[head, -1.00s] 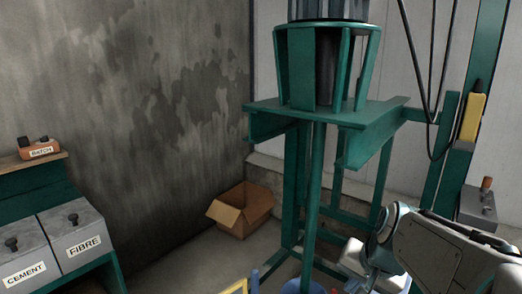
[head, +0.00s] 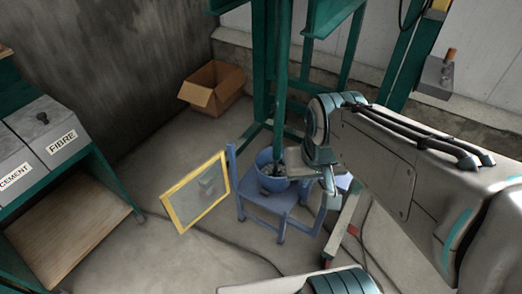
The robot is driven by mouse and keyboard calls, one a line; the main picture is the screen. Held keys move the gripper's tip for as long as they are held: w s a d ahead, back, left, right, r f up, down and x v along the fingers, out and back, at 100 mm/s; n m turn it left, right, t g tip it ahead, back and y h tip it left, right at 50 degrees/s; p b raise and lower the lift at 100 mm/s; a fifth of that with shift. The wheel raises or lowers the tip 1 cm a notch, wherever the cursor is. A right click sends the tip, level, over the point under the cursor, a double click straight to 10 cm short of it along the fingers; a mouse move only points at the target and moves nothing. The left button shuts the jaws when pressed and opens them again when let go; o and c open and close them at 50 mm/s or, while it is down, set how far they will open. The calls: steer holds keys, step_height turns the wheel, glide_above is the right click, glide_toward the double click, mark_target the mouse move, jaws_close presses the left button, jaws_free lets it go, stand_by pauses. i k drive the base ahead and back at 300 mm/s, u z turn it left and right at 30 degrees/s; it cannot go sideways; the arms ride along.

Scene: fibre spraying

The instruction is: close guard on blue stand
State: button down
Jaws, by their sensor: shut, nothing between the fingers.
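The blue stand (head: 284,208) is a low frame on the floor in the middle of the head view. A blue bucket (head: 270,181) rests on it. The guard, a yellow-framed mesh panel (head: 196,191), stands out to the left of the stand, swung open beside a blue post (head: 232,162). My gripper (head: 290,164) is over the bucket's right side, to the right of the guard and apart from it. It is shut and empty. My arm hides part of the stand's right side, and the fingertips are hard to make out.
A green frame (head: 283,75) rises behind the stand. An open cardboard box (head: 202,98) lies at the back wall. A green bench with cement and fibre bins (head: 44,130) is at left. A dark cable (head: 215,239) crosses the floor, which is otherwise clear in front of the guard.

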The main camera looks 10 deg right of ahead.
mark_target(164, 200)
steer(key=k, duration=0.55)
steer(key=u, duration=1.05)
steer(key=i, duration=1.45)
steer(key=z, duration=0.5)
